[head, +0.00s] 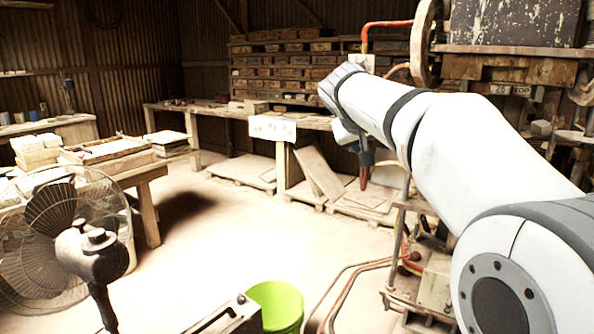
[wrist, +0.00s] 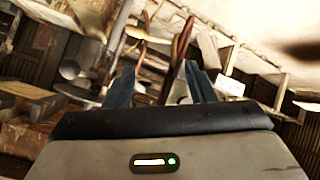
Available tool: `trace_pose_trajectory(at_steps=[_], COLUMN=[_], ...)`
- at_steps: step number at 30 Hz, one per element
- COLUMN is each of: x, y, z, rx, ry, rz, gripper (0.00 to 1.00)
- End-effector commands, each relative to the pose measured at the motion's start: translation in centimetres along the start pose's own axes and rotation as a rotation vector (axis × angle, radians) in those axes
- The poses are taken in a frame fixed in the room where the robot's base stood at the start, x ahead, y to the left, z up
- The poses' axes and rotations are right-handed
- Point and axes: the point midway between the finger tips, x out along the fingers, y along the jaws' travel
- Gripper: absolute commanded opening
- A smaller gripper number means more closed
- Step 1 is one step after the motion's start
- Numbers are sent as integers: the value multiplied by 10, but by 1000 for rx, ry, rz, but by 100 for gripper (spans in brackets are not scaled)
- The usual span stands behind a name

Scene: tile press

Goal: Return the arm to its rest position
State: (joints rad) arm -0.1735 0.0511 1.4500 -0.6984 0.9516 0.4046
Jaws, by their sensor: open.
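My arm reaches from the lower right of the head view up to the middle, its white links raised. My gripper shows in the wrist view (wrist: 158,78), its two blue-grey fingers apart with only background between them. It holds nothing that I can see. In the head view the wrist is bent at the arm's far end, and the fingers are hard to make out there.
The press (head: 515,70) with its wheel stands at the right, close behind my arm. A fan (head: 90,250) and a table are at the left. A green bucket (head: 275,305) is at the bottom. A workbench (head: 200,110) stands behind; the middle floor is clear.

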Motion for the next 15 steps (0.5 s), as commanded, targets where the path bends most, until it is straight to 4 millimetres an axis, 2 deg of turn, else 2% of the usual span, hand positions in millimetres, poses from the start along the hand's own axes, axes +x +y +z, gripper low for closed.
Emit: trace_pose_trajectory(at_steps=[1, 5, 6, 15], x=[-8, -19, -24, -73], y=[5, 4, 4, -13], z=[23, 93, 116, 285], rx=[-11, -32, -35, -12], ry=[-54, -185, -225, -490], rz=[-31, -122, -150, -357], gripper=[50, 50, 50, 50])
